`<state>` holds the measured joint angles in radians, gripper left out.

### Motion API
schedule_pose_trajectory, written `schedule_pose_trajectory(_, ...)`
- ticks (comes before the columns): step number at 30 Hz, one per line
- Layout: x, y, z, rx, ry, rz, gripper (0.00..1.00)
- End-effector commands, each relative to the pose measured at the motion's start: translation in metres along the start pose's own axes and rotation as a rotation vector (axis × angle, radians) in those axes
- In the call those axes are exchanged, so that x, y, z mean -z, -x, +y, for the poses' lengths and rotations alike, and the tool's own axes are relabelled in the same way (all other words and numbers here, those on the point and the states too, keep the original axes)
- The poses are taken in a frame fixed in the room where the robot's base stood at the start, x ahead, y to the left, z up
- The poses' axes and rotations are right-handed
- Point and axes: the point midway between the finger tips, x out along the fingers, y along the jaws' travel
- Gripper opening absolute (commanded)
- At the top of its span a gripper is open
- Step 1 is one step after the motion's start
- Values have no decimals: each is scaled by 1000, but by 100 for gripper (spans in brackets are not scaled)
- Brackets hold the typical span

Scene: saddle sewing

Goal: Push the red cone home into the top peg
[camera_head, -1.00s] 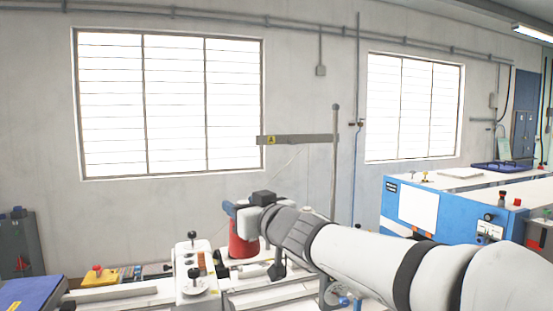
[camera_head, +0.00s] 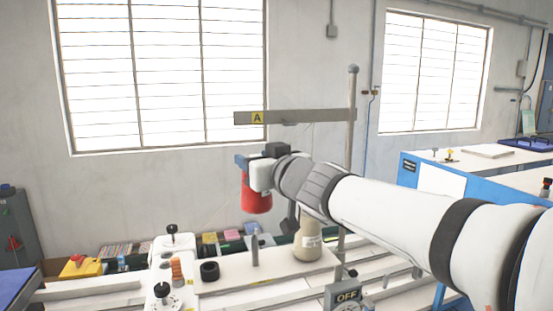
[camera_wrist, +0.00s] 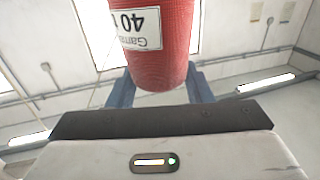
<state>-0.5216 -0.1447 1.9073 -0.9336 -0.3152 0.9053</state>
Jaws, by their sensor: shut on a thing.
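The red cone (camera_head: 257,198) hangs in my gripper (camera_head: 246,166), clear above the white machine bed. In the wrist view the cone (camera_wrist: 158,45) shows a white label, and the blue fingers of my gripper (camera_wrist: 160,92) lie on either side of it. The gripper is shut on the cone. A bare dark peg (camera_head: 255,250) stands upright on the bed, below the cone and apart from it. I cannot tell whether this is the top peg. The cone's far end is out of the wrist view.
A cream thread cone (camera_head: 307,242) stands right of the bare peg. A grey bar marked A (camera_head: 295,117) on an upright post is behind my arm. A black ring (camera_head: 209,271) and black knobs (camera_head: 172,230) are at left. An OFF box (camera_head: 345,294) is in front.

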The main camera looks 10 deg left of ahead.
Motion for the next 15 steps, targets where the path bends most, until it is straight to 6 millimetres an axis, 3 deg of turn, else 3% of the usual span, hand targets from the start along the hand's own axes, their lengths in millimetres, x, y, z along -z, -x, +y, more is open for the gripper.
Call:
schedule_pose_trajectory(13, -2, 1, -12, -24, 0, 4, 6)
schedule_pose_trajectory(15, -10, 1, -11, -28, -1, 1, 6)
